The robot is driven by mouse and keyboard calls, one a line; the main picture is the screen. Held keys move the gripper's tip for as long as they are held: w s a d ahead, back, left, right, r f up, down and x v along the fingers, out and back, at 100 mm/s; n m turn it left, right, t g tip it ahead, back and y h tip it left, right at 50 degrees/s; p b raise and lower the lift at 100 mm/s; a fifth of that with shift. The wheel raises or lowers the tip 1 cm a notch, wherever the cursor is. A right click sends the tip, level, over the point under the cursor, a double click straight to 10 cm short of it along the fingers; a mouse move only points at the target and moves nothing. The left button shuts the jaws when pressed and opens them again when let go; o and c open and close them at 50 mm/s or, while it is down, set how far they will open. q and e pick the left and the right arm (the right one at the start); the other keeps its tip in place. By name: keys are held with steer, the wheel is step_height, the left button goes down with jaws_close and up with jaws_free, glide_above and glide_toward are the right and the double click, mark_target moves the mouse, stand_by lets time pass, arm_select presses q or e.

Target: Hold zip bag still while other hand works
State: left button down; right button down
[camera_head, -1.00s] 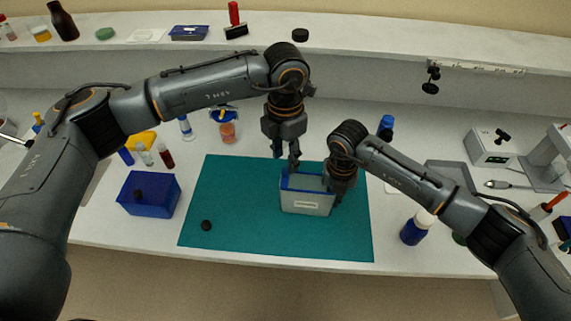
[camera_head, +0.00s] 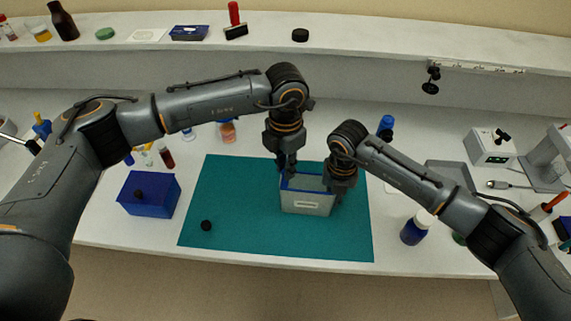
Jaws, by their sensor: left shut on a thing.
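The zip bag (camera_head: 306,201) stands upright on the teal mat (camera_head: 235,220). It is pale and translucent, with a blue upper edge and a small white label on its front. My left gripper (camera_head: 287,170) points down at the bag's upper left corner and is shut on the blue edge there. My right gripper (camera_head: 336,190) is at the bag's right edge, coming from above right. Its fingers are dark and partly hidden, so I cannot tell whether they are open or shut.
A small black cap (camera_head: 206,225) lies on the mat's lower left. A blue box (camera_head: 150,196) stands left of the mat. The mat's left part is mostly bare.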

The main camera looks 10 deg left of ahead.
arm_select(q)
steer(key=shift+d, duration=0.1)
steer(key=shift+d, duration=1.95)
steer(key=c, duration=1.3)
jaws_free()
steer(key=shift+a, duration=0.15)
steer(key=shift+r, duration=0.1)
step_height(320, 180, up, 12)
steer(key=shift+f, duration=0.1)
steer(key=shift+c, duration=0.3)
